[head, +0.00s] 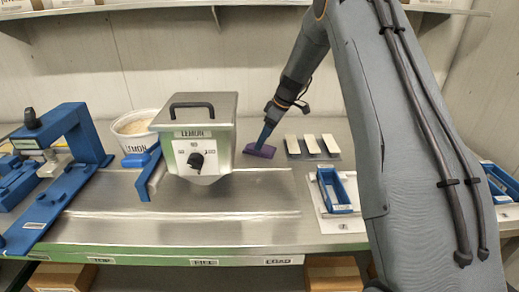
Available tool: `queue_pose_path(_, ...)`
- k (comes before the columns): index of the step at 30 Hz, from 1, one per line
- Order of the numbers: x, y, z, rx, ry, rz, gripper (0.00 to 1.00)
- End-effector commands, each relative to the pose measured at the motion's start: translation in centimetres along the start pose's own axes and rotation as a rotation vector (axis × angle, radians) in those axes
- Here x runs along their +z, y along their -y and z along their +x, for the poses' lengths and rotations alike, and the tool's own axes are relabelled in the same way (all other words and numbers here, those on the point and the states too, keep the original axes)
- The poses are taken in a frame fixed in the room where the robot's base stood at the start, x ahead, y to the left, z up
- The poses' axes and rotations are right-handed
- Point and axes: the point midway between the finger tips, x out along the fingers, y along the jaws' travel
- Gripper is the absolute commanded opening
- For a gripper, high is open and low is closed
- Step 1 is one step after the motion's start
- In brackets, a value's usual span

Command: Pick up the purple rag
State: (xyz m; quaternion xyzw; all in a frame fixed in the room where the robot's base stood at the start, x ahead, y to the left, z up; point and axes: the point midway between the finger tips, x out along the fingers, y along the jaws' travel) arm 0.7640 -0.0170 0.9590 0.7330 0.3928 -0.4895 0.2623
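The purple rag (257,152) is a small dark purple piece at the back of the metal table, just right of the kettle. The rag appears flat, on or very close to the table surface.
Several pale blocks on a dark plate (313,154) lie close on the right. A blue tray (335,193) is nearer. A blue fixture (68,150) and white tub (137,135) stand left. The front middle is clear.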

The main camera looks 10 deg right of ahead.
Motion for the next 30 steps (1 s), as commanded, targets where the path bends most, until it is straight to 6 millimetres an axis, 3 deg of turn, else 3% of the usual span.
queue_pose_path(9,0.0,-0.4,3.6,-0.001,0.001,0.0,0.73)
queue_pose_path(20,0.0,-0.4,4.3,0.0,0.0,0.0,0.73)
queue_pose_path(27,0.0,-0.4,4.3,0.0,0.001,0.001,0.33)
queue_pose_path(30,0.0,-0.4,4.3,0.001,0.0,0.001,0.26)
